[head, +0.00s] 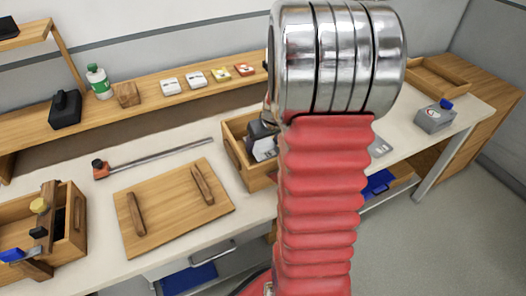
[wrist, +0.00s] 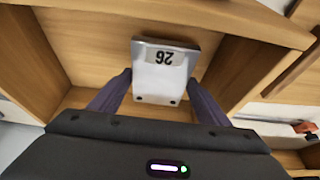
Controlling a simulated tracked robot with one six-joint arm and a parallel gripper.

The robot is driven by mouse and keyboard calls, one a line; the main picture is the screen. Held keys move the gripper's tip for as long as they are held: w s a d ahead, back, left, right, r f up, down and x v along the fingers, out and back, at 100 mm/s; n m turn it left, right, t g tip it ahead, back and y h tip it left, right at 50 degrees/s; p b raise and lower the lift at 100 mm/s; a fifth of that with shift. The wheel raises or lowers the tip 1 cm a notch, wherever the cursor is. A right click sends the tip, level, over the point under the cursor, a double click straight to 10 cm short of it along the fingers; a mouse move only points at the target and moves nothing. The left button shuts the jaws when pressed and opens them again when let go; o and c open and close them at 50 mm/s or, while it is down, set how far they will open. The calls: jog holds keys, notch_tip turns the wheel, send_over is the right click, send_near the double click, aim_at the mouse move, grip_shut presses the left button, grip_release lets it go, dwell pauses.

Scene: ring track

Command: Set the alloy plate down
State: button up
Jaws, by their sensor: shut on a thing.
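The alloy plate (wrist: 160,85) is a small pale metal slab with a label reading 26, upside down in the wrist view. My gripper (wrist: 160,92) is shut on it, with one dark finger at each side. Around and beneath it are the walls and floor of a wooden box (wrist: 250,75). In the head view my gripper (head: 262,140) is over or inside the open wooden box (head: 232,135) on the bench, and my arm covers the box's right part. I cannot tell whether the plate touches the box floor.
A wooden board with two handles (head: 178,222) and a long bar clamp (head: 160,158) lie left of the box. A wooden tool crate (head: 75,225) stands at far left. A grey box with a blue knob (head: 434,118) stands at right. A shelf with small items (head: 140,110) runs behind.

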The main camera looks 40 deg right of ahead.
aim_at(264, 148)
jog(key=shift+f, duration=1.85)
jog(key=o, duration=1.6)
jog(key=shift+f, duration=0.1)
jog(key=shift+v, duration=6.1)
jog(key=shift+a, duration=0.15)
